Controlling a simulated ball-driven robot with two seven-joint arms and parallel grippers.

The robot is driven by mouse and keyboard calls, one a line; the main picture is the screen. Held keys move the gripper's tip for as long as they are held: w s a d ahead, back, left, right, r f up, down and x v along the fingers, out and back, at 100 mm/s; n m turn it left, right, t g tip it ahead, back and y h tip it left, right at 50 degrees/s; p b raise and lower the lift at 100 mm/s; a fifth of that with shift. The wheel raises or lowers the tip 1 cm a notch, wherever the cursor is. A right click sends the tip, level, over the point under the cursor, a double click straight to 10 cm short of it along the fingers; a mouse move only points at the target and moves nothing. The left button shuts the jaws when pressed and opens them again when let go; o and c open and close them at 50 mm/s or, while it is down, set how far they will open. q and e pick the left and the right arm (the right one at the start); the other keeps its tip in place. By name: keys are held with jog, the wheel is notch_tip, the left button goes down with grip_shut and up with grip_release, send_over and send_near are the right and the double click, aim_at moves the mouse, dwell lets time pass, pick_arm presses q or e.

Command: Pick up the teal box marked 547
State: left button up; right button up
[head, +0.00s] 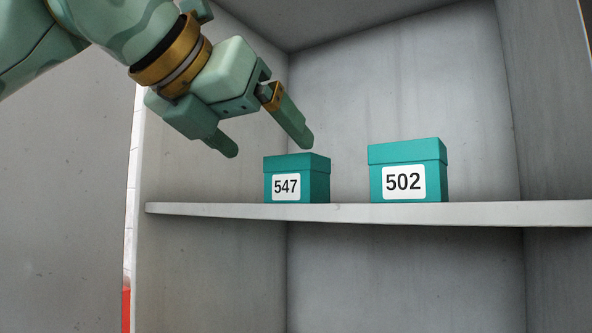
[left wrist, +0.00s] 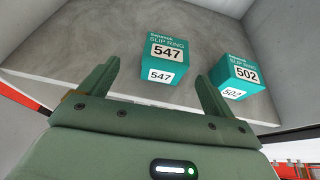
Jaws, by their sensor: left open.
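The teal box marked 547 (head: 318,180) stands upright on a shelf, left of a second teal box marked 502 (head: 408,153). My left gripper (head: 268,150) is open and empty, above and slightly left of the 547 box, apart from it. In the left wrist view, the 547 box (left wrist: 173,42) lies ahead of my left gripper (left wrist: 158,75), roughly between the directions of its two fingers. The 502 box (left wrist: 233,72) shows beyond the right finger there. Both boxes read "SLIP RING" on top in that view. My right gripper is in neither view.
The grey shelf board (head: 480,213) has a free front edge and bare room right of the 502 box. A cabinet side wall (head: 205,150) stands close on the left. A gap separates the two boxes. A red item (head: 126,310) shows at lower left.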

aim_at(282, 159)
pick_arm(q)
jog(key=x, duration=0.3)
jog(key=shift+w+d, duration=0.25)
jog(key=shift+w, duration=0.05)
jog(key=shift+w+d+f+p, duration=0.3)
jog(key=shift+d+f+p, duration=0.1)
jog(key=shift+p, duration=0.2)
jog(key=p+x, duration=0.1)
jog(key=x, duration=0.3)
jog(key=shift+s+d+f+p, duration=0.15)
jog(key=shift+f+p, duration=0.1)
jog(key=shift+p, duration=0.15)
jog(key=shift+f, duration=0.1)
jog(key=shift+s, duration=0.1)
jog(key=c, duration=0.4)
jog(key=shift+s, duration=0.1)
jog(key=c, duration=0.5)
jog(key=shift+c, duration=1)
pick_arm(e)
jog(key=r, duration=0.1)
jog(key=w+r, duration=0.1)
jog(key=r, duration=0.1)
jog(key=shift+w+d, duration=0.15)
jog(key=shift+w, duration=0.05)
